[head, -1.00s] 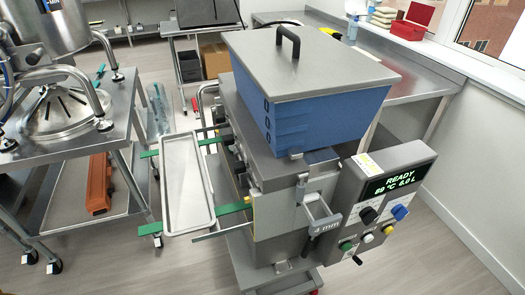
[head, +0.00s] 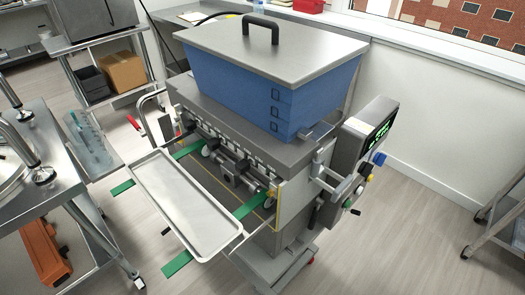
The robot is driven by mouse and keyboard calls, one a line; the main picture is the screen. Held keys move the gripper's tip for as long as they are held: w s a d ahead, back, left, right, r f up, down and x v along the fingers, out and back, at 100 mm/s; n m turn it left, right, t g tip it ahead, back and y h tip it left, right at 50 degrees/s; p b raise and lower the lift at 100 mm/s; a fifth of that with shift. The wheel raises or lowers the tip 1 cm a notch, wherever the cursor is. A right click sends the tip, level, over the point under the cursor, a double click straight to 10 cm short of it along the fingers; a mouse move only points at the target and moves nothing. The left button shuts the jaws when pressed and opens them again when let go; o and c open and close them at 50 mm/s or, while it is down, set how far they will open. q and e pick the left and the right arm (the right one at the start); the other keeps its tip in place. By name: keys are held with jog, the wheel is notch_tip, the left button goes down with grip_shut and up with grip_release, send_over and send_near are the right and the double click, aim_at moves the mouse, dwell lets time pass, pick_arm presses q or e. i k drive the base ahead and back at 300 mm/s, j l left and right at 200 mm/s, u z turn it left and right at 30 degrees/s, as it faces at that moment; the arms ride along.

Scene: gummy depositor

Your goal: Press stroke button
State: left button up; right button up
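The gummy depositor stands in the middle of the head view, with a blue hopper (head: 275,87) under a grey lid with a black handle. Its control panel (head: 358,155) is on the right side and shows nearly edge-on. The green display (head: 381,131) is too oblique to read. Coloured controls stick out below it: a blue knob (head: 379,159), a black knob (head: 367,174) and a small green one (head: 347,203). Which of them is the stroke button cannot be told. Neither of my grippers is in view.
An empty metal tray (head: 187,207) rests on green rails at the depositor's left. A steel table (head: 45,165) stands at the left, with an orange case (head: 45,252) below. A cart (head: 503,217) is at the right edge. Floor between depositor and cart is clear.

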aim_at(347, 205)
jog(key=l+u, duration=0.15)
jog(key=u, duration=0.4)
jog(key=l+u, duration=0.2)
jog(key=l, duration=0.25)
jog(key=l+u, duration=0.25)
jog(key=l, duration=0.2)
jog(key=k+l+u, duration=0.2)
jog(key=l, duration=0.25)
jog(key=l+u, duration=0.25)
jog(key=l, duration=0.15)
